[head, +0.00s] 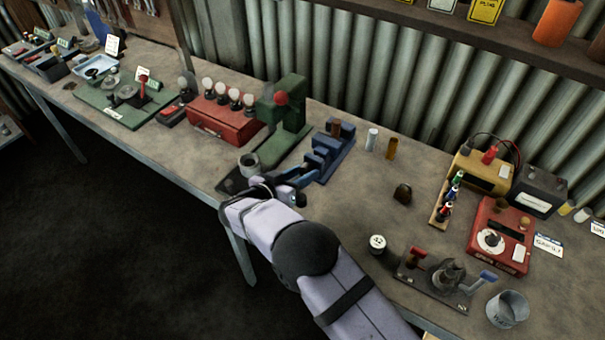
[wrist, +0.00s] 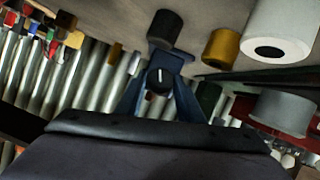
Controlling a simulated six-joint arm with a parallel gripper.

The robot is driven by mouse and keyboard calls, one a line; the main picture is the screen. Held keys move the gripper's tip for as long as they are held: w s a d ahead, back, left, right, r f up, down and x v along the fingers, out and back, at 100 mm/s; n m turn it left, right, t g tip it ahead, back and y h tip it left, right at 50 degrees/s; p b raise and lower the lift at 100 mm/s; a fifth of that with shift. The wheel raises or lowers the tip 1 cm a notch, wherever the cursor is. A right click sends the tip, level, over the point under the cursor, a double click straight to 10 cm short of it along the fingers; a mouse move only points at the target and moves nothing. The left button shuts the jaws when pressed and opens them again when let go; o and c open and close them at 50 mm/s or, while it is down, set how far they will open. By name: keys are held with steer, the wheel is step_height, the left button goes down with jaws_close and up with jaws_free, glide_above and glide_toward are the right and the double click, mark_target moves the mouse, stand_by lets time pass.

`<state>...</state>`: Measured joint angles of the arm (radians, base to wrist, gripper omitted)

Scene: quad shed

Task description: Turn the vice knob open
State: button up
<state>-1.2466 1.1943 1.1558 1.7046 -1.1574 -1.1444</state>
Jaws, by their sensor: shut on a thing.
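The blue vice (head: 330,157) stands on the bench near the middle of the head view, right of a green press. My gripper (head: 296,179) is at the front left end of the vice, close against it. In the wrist view, a round black knob (wrist: 160,83) with a white mark sits between two dark blue slanted sides. My gripper is shut on the vice knob; its fingertips and the exact contact are hard to make out. In the head view the knob is hidden by my gripper.
The green press (head: 292,128) and red lamp box (head: 225,122) stand left of the vice. White (head: 372,139) and brass (head: 391,149) cylinders stand to its right. A dark lump (head: 402,194) lies farther right. Bare bench lies between the vice and that lump.

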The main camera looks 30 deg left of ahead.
steer(key=o, duration=1.1)
steer(key=shift+c, duration=0.2)
steer(key=shift+s, duration=0.1)
steer(key=b+v, duration=0.2)
steer(key=v, duration=0.3)
steer(key=shift+s+r, duration=0.1)
steer(key=shift+s, duration=0.25)
steer(key=shift+b+v, duration=0.4)
steer(key=shift+v, duration=0.35)
